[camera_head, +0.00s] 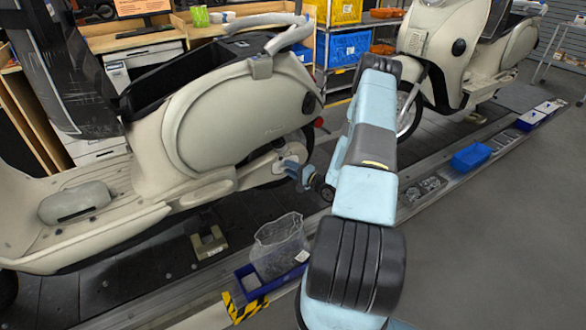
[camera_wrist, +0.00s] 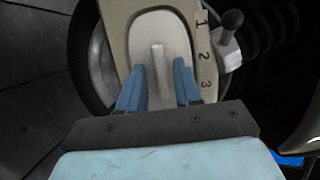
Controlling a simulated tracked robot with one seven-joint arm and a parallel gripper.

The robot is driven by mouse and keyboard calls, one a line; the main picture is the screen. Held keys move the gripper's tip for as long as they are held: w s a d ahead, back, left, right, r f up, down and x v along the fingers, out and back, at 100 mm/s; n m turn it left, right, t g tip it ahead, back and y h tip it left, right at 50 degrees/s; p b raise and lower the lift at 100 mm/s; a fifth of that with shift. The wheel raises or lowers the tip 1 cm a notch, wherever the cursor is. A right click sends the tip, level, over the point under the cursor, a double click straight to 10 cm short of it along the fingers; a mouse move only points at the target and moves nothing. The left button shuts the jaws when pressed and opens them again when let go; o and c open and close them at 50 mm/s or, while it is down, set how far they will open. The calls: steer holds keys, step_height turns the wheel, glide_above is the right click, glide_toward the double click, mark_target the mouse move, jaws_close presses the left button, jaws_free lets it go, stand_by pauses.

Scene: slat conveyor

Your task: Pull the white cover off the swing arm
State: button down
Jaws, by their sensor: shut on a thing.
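The white cover (camera_wrist: 165,27) lies on the beige swing arm (camera_wrist: 118,15) in the wrist view, with a raised rib along its middle. The swing arm carries the numbers 1, 2 and 3 down its right side. My gripper (camera_wrist: 160,66) has its two blue fingers on either side of the cover's lower part and is shut on it. In the head view my gripper (camera_head: 292,170) is at the scooter's rear wheel, by the swing arm (camera_head: 235,182). The cover is hard to make out there, partly behind the fingers.
The beige scooter (camera_head: 215,125) stands on the slat conveyor, with a second scooter (camera_head: 440,40) behind right. A blue tray (camera_head: 250,282) with a clear bag (camera_head: 278,245) sits on the conveyor's near edge. A blue bin (camera_head: 471,157) lies further right.

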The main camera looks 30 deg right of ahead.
steer(key=shift+w+a+r, duration=0.4)
steer(key=shift+w+a, duration=0.15)
steer(key=shift+w, duration=0.25)
steer(key=shift+s, duration=0.1)
steer(key=shift+s+f, duration=0.1)
steer(key=shift+f, duration=0.1)
steer(key=shift+s+f, duration=0.1)
steer(key=shift+s, duration=0.05)
steer(key=shift+s+a+y, duration=0.15)
steer(key=shift+s+y, duration=0.15)
steer(key=shift+s, duration=0.2)
steer(key=c, duration=1.5)
jaws_free()
steer(key=shift+c, duration=0.2)
steer(key=o, duration=0.5)
steer(key=shift+s+f, duration=0.1)
steer(key=shift+s, duration=0.05)
steer(key=shift+c, duration=0.2)
steer(key=shift+d, duration=0.2)
